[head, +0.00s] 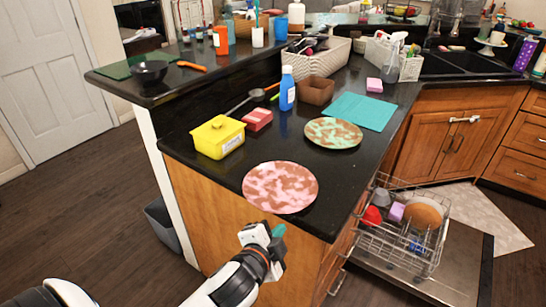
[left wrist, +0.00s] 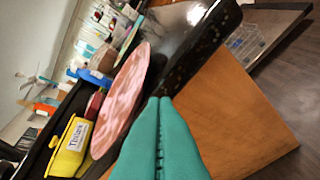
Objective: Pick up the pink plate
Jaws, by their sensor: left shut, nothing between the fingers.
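The pink plate (head: 280,187), mottled with brown, lies flat at the near edge of the dark counter, a little over the edge. It also shows in the left wrist view (left wrist: 124,100), tilted by the camera's angle. My left gripper (head: 279,231), with green fingers, is just below and in front of the plate, off the counter's edge and apart from the plate. In the left wrist view its fingers (left wrist: 160,99) are together and empty. My right gripper is not in view.
A yellow box (head: 219,137), a red box (head: 258,119) and a blue bottle (head: 287,89) stand behind the plate. A green mottled plate (head: 333,133) lies to the right. An open dishwasher rack (head: 405,225) is at lower right.

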